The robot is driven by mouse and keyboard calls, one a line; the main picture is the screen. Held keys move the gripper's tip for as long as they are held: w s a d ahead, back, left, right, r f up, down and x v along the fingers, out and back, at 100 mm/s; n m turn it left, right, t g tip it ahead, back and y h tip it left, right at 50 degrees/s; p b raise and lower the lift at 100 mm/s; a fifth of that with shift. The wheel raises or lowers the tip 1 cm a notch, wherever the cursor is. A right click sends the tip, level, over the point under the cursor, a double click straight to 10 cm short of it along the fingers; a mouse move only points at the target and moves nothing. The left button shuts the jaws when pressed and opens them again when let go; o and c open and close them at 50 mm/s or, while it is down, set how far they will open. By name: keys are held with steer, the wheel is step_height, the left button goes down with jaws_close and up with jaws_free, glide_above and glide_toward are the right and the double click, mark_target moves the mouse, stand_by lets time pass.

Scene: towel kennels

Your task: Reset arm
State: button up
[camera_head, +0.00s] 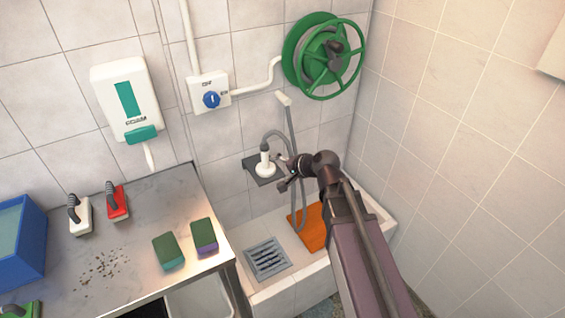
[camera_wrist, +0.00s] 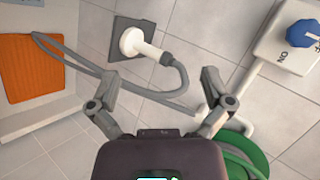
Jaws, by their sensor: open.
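My gripper (camera_head: 287,176) is in front of the tiled back wall, over the raised white basin. In the wrist view its two fingers (camera_wrist: 160,78) are spread wide with nothing between them. A white shower-type head (camera_head: 264,166) on a grey hose rests at a small dark wall bracket (camera_head: 258,178), just left of my gripper. The white head also shows in the wrist view (camera_wrist: 138,43), beyond the fingertips and apart from them. My arm covers part of the basin.
A green hose reel (camera_head: 300,52) and a box with a blue knob (camera_head: 211,99) are on the wall. An orange mat (camera_head: 313,228) and a floor drain (camera_head: 267,259) lie in the basin. A metal counter (camera_head: 135,235) with brushes and sponges stands at left.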

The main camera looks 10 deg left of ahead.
steer(key=s+d+f+n+g+h, duration=0.1)
steer(key=s+d+f+g+h, duration=0.1)
steer(key=d, duration=0.6)
steer(key=s+d+f+n+g+h, duration=0.2)
steer(key=s+d, duration=0.4)
steer(key=d, duration=0.3)
steer(key=s+d+f+n+g+h, duration=0.1)
steer(key=s+d+f+h, duration=0.3)
steer(key=d, duration=0.4)
steer(key=shift+d+n+g+h, duration=0.4)
steer(key=shift+g+h, duration=0.1)
steer(key=shift+h, duration=0.1)
